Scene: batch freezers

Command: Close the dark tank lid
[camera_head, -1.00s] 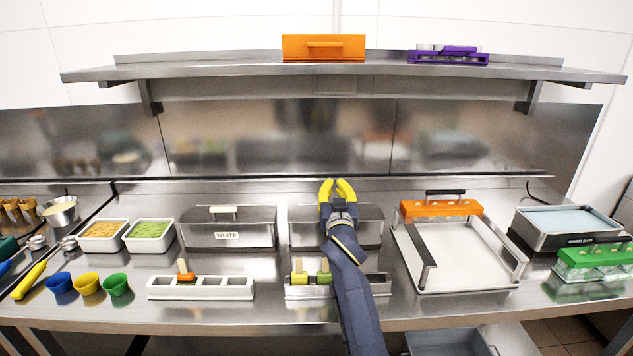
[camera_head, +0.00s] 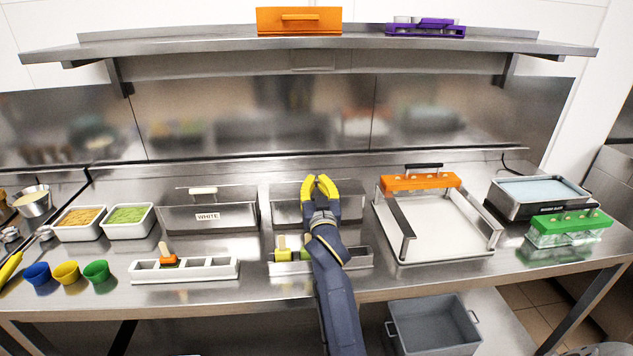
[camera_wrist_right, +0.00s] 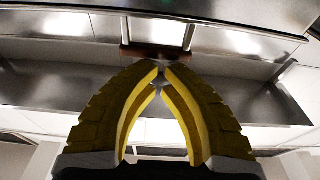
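The dark tank (camera_head: 287,210) is the metal tank in the middle of the bench, right of the tank labelled WHITE (camera_head: 180,216). My right arm covers much of its front, and its lid angle is hard to tell in the head view. My right gripper (camera_head: 317,180) has yellow fingers and is at the tank's upper edge. In the right wrist view the fingertips (camera_wrist_right: 161,72) are nearly together with nothing seen between them. A brown bar, apparently the lid handle (camera_wrist_right: 157,52), lies just beyond the tips; contact is unclear.
A white holder (camera_head: 350,259) with green-yellow pops stands in front of the dark tank. A white tray with a metal frame (camera_head: 440,228) is to the right. A shelf (camera_head: 200,49) runs above. A grey bin (camera_head: 432,325) is below the bench.

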